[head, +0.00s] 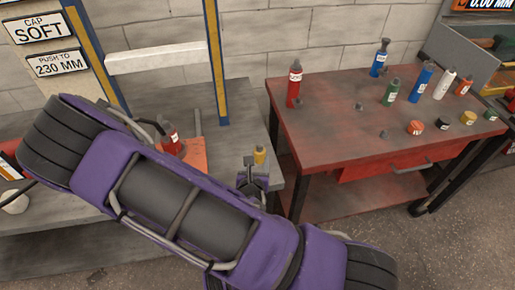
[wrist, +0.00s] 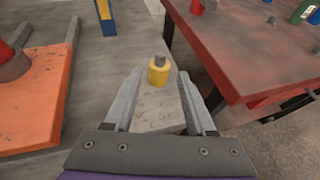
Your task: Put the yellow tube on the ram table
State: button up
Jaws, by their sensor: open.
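The yellow tube (head: 259,155) is short, with a grey cap, and stands upright on the grey bench near its right edge. It also shows in the wrist view (wrist: 158,75). My gripper (head: 252,180) is open and empty. In the wrist view its fingertips (wrist: 160,88) are spread to the left and right, with the tube centred at or just beyond them; I cannot tell the exact depth. An orange plate (wrist: 38,95) lies on the bench to the left, with a red cylinder (head: 170,140) at it. No label marks the ram table, so I cannot tell which surface it is.
A red table (head: 345,125) stands to the right across a gap, with several bottles and small caps on it. Blue and yellow frame posts (head: 216,60) rise from the grey bench (wrist: 110,70). Bare bench lies between the plate and the tube.

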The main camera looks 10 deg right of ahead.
jog(key=shift+s+a+r+p, duration=0.15)
jog(key=shift+s+r+p, duration=0.15)
jog(key=shift+s+p, duration=0.3)
